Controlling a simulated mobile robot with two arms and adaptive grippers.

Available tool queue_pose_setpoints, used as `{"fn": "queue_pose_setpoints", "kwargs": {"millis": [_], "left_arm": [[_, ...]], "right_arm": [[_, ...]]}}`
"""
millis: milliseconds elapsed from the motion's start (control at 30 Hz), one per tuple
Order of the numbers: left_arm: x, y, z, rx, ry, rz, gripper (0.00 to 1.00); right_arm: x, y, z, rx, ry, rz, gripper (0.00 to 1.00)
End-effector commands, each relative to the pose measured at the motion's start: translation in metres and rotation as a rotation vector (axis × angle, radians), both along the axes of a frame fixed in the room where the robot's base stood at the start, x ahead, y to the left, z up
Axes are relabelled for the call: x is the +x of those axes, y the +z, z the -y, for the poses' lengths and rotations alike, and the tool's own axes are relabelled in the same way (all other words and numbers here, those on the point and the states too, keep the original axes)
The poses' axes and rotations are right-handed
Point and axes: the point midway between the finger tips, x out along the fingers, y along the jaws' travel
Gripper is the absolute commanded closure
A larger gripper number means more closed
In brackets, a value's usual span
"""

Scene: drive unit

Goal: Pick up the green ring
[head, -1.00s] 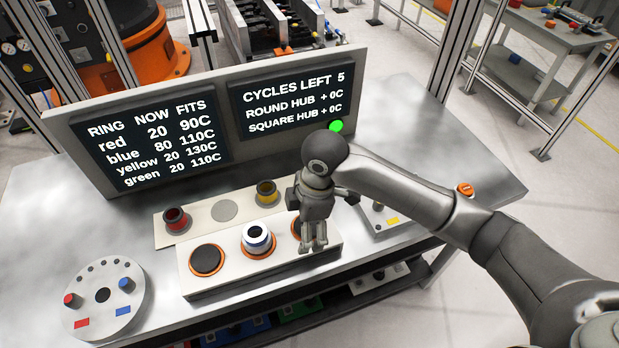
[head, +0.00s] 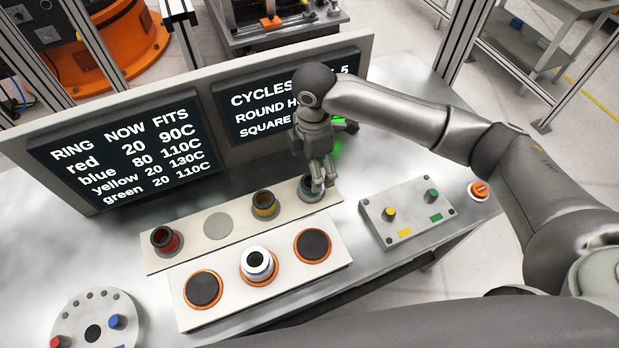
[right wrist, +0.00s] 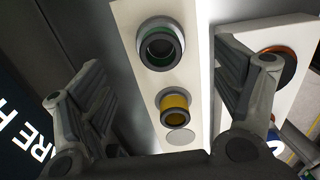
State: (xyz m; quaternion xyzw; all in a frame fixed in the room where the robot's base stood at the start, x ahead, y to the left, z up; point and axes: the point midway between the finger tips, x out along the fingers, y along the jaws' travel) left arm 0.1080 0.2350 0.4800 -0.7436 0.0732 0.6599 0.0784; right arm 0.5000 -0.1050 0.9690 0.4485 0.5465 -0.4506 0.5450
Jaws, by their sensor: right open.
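The green ring (right wrist: 160,46) sits on a grey round seat at the end of a pale strip (right wrist: 140,15), between my fingers in the right wrist view. In the head view it (head: 309,193) is partly hidden by my right gripper (head: 322,183). That gripper is open, pointing down above the ring; its two fingers stand apart on either side in the wrist view (right wrist: 163,68). I cannot tell how much height is left between fingertips and ring. My left gripper is out of view.
The yellow ring (head: 264,204), an empty grey disc (head: 217,226) and the red ring (head: 165,240) share the strip. In front, a block (head: 225,312) has orange-rimmed plates, the middle one holding a white-topped piece (head: 257,263). A button box (head: 405,212) stands right; a sign board (head: 215,130) rises close behind.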

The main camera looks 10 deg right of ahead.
Motion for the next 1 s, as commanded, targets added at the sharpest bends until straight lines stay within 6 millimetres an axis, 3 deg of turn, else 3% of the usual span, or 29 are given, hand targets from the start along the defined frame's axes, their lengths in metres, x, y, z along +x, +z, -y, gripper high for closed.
{"fn": "queue_pose_setpoints", "kwargs": {"millis": [200, 300, 433, 667, 933, 1000], "left_arm": [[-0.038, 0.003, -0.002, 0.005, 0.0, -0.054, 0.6], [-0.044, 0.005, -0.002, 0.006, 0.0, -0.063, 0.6], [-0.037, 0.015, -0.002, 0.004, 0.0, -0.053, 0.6], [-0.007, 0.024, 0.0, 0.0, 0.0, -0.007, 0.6], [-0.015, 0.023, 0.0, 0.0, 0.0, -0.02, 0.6], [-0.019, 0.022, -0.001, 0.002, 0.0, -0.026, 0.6]], "right_arm": [[0.0, -0.027, 0.0, 0.0, -0.001, -0.001, 0.15], [0.0, -0.032, -0.001, 0.0, -0.001, 0.0, 0.15], [0.0, -0.048, -0.003, -0.002, 0.0, -0.003, 0.15], [0.002, -0.078, -0.004, 0.0, 0.0, 0.0, 0.15], [0.002, -0.082, -0.004, 0.0, 0.001, 0.002, 0.15], [0.002, -0.082, -0.004, 0.0, 0.001, 0.002, 0.22]]}}
